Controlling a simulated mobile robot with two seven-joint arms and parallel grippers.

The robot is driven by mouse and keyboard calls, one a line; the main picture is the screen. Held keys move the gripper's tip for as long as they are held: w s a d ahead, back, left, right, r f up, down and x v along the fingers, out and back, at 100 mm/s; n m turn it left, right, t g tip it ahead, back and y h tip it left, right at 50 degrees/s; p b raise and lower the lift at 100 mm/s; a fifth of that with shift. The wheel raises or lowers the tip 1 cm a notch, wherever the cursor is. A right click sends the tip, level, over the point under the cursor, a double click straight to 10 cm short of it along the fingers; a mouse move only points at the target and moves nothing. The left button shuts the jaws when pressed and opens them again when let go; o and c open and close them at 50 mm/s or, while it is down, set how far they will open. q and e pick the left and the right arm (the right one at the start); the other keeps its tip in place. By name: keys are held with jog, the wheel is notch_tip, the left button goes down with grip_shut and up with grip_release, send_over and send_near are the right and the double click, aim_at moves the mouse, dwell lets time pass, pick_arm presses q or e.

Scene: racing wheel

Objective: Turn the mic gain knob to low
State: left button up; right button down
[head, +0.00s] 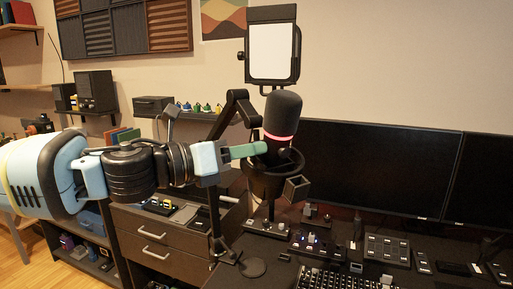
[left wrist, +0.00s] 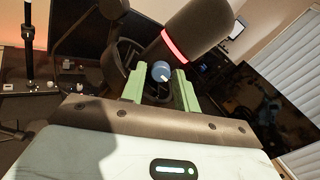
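The microphone (head: 282,112) is a dark cylinder with a glowing red ring, held in a round shock mount (head: 277,183) on a boom arm. The microphone also shows in the left wrist view (left wrist: 198,25). The mic gain knob (left wrist: 161,71) is a small round blue-grey knob with a white pointer mark, below the red ring. My left gripper (head: 262,149) reaches the microphone from the left. In the left wrist view its green fingers (left wrist: 160,78) stand apart on either side of the knob; contact cannot be made out. In the head view the knob cannot be made out clearly. My right gripper is out of view.
A lit panel (head: 271,52) stands above the microphone. Two dark monitors (head: 375,165) are at the right, behind a desk with a keyboard (head: 340,279) and control boxes (head: 386,249). The boom arm (head: 226,128) stands close beside my left gripper. A drawer cabinet (head: 155,240) is below my left arm.

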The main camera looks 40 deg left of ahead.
pick_arm(q)
jog(key=shift+s, duration=0.1)
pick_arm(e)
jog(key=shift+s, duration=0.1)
pick_arm(q)
jog(key=shift+c, duration=0.8)
grip_shut()
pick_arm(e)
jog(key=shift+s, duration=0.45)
pick_arm(q)
jog(key=shift+n, duration=0.4)
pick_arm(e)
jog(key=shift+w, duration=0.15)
pick_arm(q)
jog(key=shift+n+b, duration=0.65)
jog(key=shift+n, duration=7.75)
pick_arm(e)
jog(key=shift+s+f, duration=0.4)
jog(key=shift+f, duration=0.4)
